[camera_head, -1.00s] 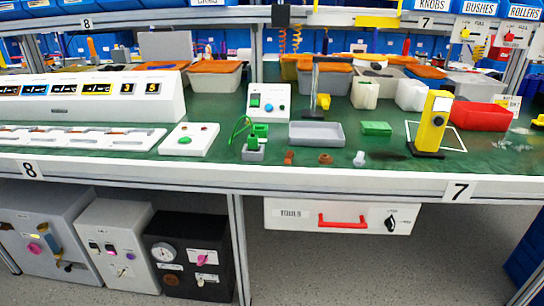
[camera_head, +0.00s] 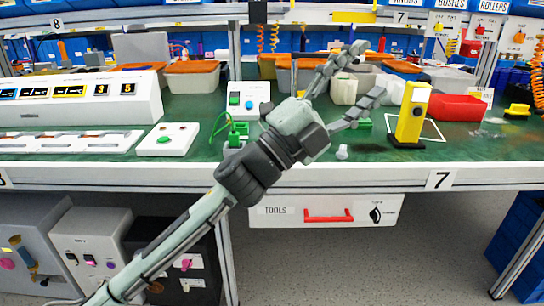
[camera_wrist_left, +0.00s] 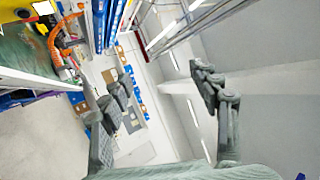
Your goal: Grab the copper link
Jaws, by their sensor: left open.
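My left gripper (camera_head: 367,72) reaches in from the lower left of the head view, over the front part of the green bench top. Its two fingers are spread wide, pointing up and to the right, with nothing between them. In the left wrist view the open fingers (camera_wrist_left: 163,82) frame only distant floor, wall and shelving. I cannot see the copper link now. The small copper-coloured pieces seen earlier near the bench's front edge are hidden behind my left arm and gripper. My right gripper is not in view.
A yellow upright block (camera_head: 412,115) stands right of the gripper. A small white piece (camera_head: 342,152) sits near the front edge. A white button box (camera_head: 168,139) and green clamp-like part (camera_head: 236,133) are to the left. A red bin (camera_head: 460,107) is farther right.

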